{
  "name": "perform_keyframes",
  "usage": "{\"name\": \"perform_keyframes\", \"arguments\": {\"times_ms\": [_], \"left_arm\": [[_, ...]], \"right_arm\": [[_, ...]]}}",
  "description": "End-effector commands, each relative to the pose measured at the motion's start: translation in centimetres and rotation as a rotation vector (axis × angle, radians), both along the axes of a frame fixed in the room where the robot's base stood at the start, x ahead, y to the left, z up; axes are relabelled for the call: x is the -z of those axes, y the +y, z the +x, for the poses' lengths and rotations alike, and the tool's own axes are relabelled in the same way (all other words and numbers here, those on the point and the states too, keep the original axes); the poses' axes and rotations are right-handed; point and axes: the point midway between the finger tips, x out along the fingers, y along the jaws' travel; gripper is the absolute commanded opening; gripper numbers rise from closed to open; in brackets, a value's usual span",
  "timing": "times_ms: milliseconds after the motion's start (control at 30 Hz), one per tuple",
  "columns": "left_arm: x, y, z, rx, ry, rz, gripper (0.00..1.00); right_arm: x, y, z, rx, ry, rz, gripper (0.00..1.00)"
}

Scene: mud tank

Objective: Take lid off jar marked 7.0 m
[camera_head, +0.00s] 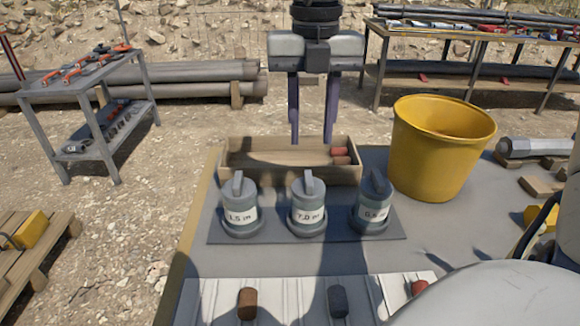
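The jar marked 7.0 m (308,212) stands upright in the middle of a row of three on a dark mat (270,234). Its grey lid (308,188) with an upright handle is on it. The jar marked 1.5 m (240,212) is to its left, and a third jar (373,208), its label partly turned away, is to its right; both have lids on. My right gripper (311,138) hangs above and behind the middle jar, fingers pointing down, apart and with nothing between them. My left gripper is not in view.
A wooden tray (240,172) with reddish cylinders stands behind the jars. A yellow bucket (440,155) stands at the right. A pale ribbed tray (290,300) in front holds a brown piece (247,303), a dark piece (338,301) and a red piece (419,287).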

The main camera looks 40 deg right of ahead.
Motion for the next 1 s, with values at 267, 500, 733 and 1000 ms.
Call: {"name": "perform_keyframes", "arguments": {"times_ms": [267,500,733,1000], "left_arm": [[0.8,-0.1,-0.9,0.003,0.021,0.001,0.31],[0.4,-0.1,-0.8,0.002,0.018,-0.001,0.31],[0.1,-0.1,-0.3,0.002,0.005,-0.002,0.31],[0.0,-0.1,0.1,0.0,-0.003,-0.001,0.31]], "right_arm": [[4.0,0.1,0.0,-0.001,0.002,0.006,0.33],[7.2,0.2,0.2,-0.001,0.005,0.008,0.33],[9.1,0.2,0.3,0.001,-0.002,0.007,0.33],[9.1,0.2,0.3,0.001,-0.002,0.006,0.19]]}}
